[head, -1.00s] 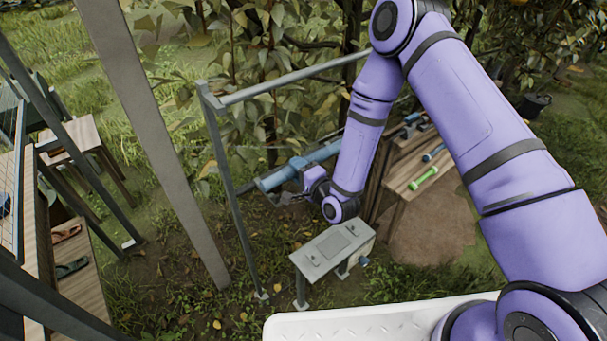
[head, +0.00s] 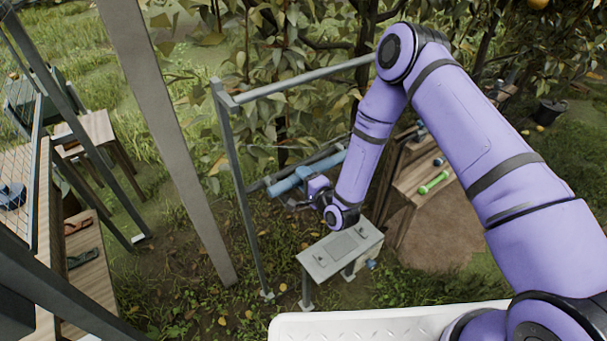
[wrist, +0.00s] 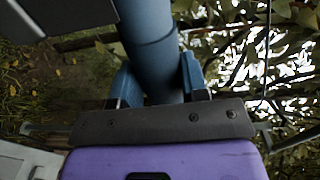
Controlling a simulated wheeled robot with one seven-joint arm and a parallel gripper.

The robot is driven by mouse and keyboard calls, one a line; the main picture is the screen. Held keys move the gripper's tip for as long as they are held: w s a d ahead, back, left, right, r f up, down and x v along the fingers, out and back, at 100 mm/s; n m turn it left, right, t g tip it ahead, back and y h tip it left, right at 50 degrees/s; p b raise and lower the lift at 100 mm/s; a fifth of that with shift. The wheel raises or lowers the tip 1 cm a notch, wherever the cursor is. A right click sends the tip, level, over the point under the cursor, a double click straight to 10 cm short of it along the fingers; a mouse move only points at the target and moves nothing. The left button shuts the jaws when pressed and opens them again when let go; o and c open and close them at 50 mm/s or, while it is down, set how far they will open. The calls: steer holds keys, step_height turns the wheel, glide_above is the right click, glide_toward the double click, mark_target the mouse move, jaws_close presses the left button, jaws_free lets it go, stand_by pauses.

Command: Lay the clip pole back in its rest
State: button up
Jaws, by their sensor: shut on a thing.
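The clip pole (head: 286,185) is a thick blue tube with a dark thinner section. My gripper (head: 307,189) is shut around its blue part, and the pole lies roughly level, slanting up to the right. In the wrist view the blue tube (wrist: 150,45) runs between the two blue fingers of my gripper (wrist: 158,85). A grey metal frame (head: 233,175) with a top bar stands beside and behind the pole. The pole's near end appears close to the frame's left post; I cannot tell whether they touch.
A wooden bench (head: 415,180) with a green tool (head: 434,182) is to the right. Leafy branches hang behind the frame.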

steer(key=shift+f, duration=0.15)
steer(key=o, duration=1.1)
steer(key=v, duration=1)
steer(key=shift+s+d, duration=0.2)
steer(key=shift+s, duration=0.15)
